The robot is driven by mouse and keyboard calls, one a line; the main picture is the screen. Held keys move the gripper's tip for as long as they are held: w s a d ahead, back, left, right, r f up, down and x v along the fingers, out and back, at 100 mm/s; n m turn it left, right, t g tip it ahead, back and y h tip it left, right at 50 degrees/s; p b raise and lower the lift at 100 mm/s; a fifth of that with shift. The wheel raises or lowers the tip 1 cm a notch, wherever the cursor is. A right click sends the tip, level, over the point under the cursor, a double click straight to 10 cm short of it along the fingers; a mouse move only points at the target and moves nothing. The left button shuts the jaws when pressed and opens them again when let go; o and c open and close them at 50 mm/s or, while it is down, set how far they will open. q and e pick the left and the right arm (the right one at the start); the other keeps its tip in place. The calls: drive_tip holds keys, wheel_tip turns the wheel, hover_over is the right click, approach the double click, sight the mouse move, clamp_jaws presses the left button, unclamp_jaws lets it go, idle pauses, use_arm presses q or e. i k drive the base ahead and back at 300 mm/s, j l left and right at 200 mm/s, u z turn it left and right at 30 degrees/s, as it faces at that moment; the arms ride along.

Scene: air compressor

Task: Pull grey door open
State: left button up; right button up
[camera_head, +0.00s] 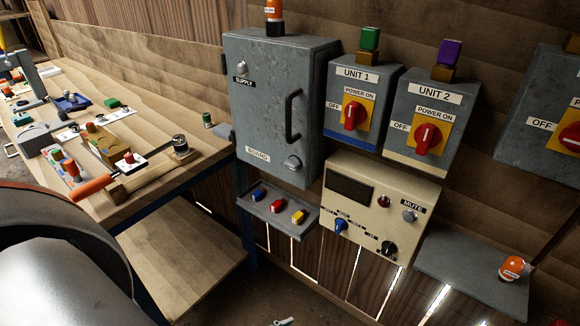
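The grey door (262,115) is the front of a grey metal cabinet on the wooden wall, and it looks closed. A black vertical handle (290,116) is on the door's right side. A round silver knob (292,163) sits below the handle, and a smaller one (242,68) is at the upper left above a "SUPPLY" label. A "BOARD" label is at the lower left.
Grey boxes UNIT 1 (341,128) and UNIT 2 (412,139) with red switches hang right of the cabinet. A beige panel (350,189) and a small shelf (262,211) with coloured pieces are below. A cluttered workbench (150,113) stands left.

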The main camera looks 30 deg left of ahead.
sight(270, 104)
drive_tip(key=u, duration=0.7)
